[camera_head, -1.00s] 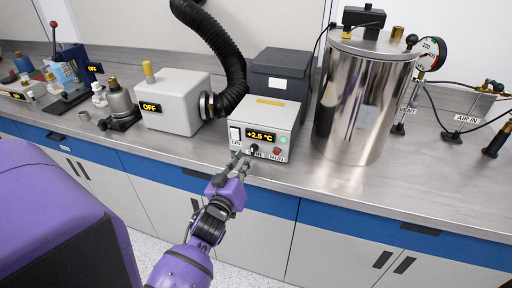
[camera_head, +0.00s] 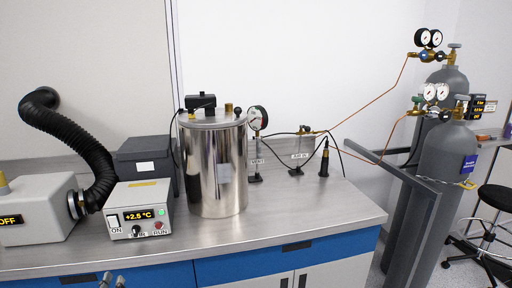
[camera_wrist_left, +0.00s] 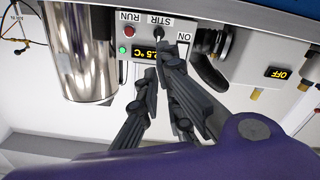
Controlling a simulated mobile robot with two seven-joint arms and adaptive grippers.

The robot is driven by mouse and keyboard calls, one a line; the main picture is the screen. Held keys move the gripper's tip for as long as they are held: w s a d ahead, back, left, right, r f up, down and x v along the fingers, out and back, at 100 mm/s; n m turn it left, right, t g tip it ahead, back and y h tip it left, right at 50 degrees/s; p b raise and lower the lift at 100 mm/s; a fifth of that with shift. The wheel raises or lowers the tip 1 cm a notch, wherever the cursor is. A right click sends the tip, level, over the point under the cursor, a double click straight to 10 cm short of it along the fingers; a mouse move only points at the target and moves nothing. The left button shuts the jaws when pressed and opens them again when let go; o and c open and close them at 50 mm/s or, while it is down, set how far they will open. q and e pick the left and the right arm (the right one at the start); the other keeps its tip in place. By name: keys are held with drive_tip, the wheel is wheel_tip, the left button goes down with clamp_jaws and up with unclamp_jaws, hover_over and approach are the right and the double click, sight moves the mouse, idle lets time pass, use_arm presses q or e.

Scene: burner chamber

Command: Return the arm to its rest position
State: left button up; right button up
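My left gripper (camera_wrist_left: 160,68) shows in the left wrist view with its two dark fingers a little apart and nothing between them. In the head view only its fingertips (camera_head: 113,280) show at the bottom edge, in front of the control box. The grey control box (camera_head: 138,212) stands on the bench, reads +2.5 °C and has a lit green light. Its ON switch, STIR knob and red RUN button also show upside down in the left wrist view (camera_wrist_left: 125,68). I cannot tell the fingertips' exact distance from the panel. The rest of the left arm is outside the head view. My right gripper is in neither view.
A steel vessel (camera_head: 215,180) stands right of the control box. A grey unit reading OFF (camera_head: 38,212) with a black hose (camera_head: 85,145) stands to the left. Gauges and thin lines lead to gas cylinders (camera_head: 440,170) at the right. The bench (camera_head: 310,205) is clear at front right.

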use_arm(q)
drive_tip(key=s+d+f+m+g+h, duration=0.2)
drive_tip(key=s+d+f+m, duration=0.1)
drive_tip(key=s+d+f, duration=0.4)
drive_tip(key=s+d+f+m+g+h, duration=0.1)
drive_tip(key=s+d+f+m+g, duration=0.25)
drive_tip(key=f, duration=0.55)
drive_tip(key=s+d+f+g, duration=0.1)
drive_tip(key=s+d+f, duration=0.1)
drive_tip(key=s, duration=0.5)
drive_tip(key=s+d+f+g+h, duration=0.1)
drive_tip(key=s+d+f, duration=0.1)
drive_tip(key=s+f, duration=0.2)
drive_tip(key=s+d+f+g, duration=0.1)
drive_tip(key=s+d+f, duration=0.1)
drive_tip(key=s, duration=0.8)
drive_tip(key=shift+s+f+h, duration=0.2)
drive_tip(key=shift+f+h, duration=0.2)
drive_tip(key=shift+f, duration=0.3)
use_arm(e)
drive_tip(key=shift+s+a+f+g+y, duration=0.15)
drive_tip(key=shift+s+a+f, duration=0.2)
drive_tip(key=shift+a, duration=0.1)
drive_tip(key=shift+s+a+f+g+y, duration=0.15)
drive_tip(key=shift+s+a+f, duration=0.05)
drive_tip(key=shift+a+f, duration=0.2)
use_arm(q)
drive_tip(key=shift+m, duration=0.25)
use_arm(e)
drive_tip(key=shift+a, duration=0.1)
